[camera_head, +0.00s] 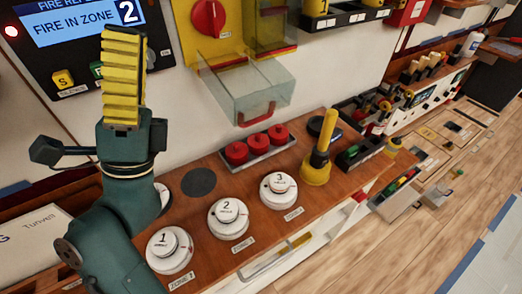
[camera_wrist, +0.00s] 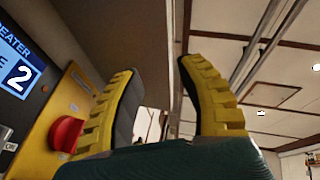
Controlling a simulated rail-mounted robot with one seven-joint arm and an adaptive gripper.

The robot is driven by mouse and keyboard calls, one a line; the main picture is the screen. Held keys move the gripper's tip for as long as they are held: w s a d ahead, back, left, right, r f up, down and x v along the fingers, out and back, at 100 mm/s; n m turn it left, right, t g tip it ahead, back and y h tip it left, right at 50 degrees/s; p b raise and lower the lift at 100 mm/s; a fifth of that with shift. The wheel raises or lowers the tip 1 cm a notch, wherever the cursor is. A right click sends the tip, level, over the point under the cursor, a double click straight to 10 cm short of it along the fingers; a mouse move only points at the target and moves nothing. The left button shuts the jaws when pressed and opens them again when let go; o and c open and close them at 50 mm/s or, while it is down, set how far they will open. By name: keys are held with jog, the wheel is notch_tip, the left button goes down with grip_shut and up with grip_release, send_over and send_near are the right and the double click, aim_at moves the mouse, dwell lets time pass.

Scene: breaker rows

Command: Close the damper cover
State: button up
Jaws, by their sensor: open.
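The damper cover (camera_head: 245,90) is a clear box-like cover with a red handle (camera_head: 258,113) on its front edge. It sticks out from a yellow wall housing (camera_head: 218,58) above the wooden counter and appears swung open. My gripper (camera_head: 123,38) points up in front of the fire panel, left of the cover and apart from it. From the head its yellow fingers overlap. In the wrist view my gripper (camera_wrist: 158,65) has its two yellow fingers wide apart with nothing between them. I cannot make out the cover in the wrist view.
A fire panel (camera_head: 85,22) and a red rotary knob (camera_head: 208,17) are on the wall. Below the cover, the counter holds red buttons (camera_head: 257,145), white numbered detectors (camera_head: 228,217) and a yellow upright handle (camera_head: 321,150). Open air lies between my gripper and the cover.

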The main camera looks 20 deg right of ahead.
notch_tip(320, 180, down, 16)
jog(key=w+d+m+g+b, duration=0.2)
jog(key=m+g+b, duration=0.3)
jog(key=m+g, duration=0.6)
jog(key=m+g+y+b, duration=0.2)
jog(key=m+g, duration=0.1)
jog(key=g, duration=0.1)
send_near(258, 120)
jog(key=shift+y, duration=0.3)
jog(key=p+x, duration=0.1)
jog(key=x, duration=0.4)
jog(key=p+x, duration=0.1)
jog(key=x, duration=0.4)
jog(key=shift+w+r, duration=0.1)
jog(key=shift+w, duration=0.1)
grip_shut()
